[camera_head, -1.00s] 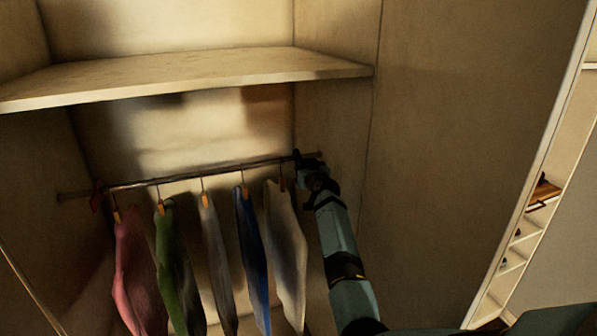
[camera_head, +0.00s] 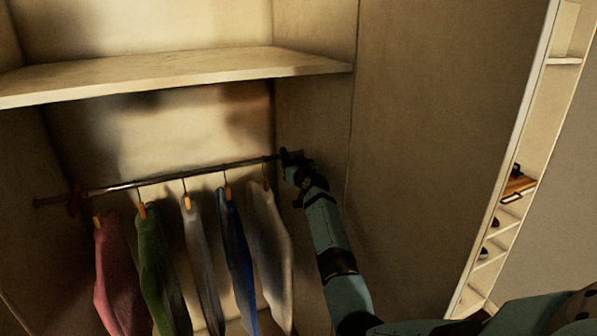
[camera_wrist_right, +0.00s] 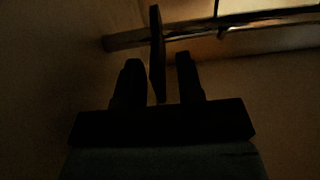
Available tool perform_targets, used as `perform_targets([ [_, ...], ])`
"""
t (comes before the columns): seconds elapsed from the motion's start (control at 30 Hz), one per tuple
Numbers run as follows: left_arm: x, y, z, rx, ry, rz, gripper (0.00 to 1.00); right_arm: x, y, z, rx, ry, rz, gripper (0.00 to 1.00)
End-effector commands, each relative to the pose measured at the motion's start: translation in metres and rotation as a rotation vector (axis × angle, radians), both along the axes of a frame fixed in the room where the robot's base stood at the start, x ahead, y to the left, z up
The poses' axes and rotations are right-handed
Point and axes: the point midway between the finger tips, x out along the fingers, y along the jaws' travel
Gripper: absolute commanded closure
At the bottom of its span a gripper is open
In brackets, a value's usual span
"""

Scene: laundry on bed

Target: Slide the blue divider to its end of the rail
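The rail (camera_head: 150,181) runs across the closet under the shelf. My right gripper (camera_head: 290,160) is at the rail's right end, close to the right side wall. In the right wrist view, the gripper (camera_wrist_right: 158,75) has its two fingers apart. A thin dark plate on the rail, likely the blue divider (camera_wrist_right: 156,45), stands between the fingers with a gap on each side. Its colour is too dark to tell, and in the head view it is hard to tell from the gripper. A red divider (camera_head: 75,201) is near the rail's left end. My left gripper is not in view.
Several garments hang between the dividers: pink (camera_head: 118,275), green (camera_head: 155,260), grey (camera_head: 203,260), blue (camera_head: 237,250) and white (camera_head: 268,245). The shelf (camera_head: 170,75) is above the rail. The closet's right wall (camera_head: 315,115) is close beside my right arm.

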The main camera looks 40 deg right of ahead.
Motion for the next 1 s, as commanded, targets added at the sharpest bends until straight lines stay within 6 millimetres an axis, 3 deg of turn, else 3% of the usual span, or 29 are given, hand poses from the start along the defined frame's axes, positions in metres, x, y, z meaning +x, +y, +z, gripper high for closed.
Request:
perform_targets([
  [0.6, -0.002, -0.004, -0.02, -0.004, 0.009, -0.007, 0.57, -0.116, 0.028, -0.002, -0.002, 0.0, -0.001, 0.66],
  [0.8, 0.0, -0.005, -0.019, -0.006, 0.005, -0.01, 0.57, -0.128, 0.031, 0.0, -0.001, 0.0, -0.001, 0.66],
  [1.0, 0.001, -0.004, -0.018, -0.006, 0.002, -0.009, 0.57, -0.129, 0.031, 0.0, -0.001, 0.0, -0.001, 0.66],
])
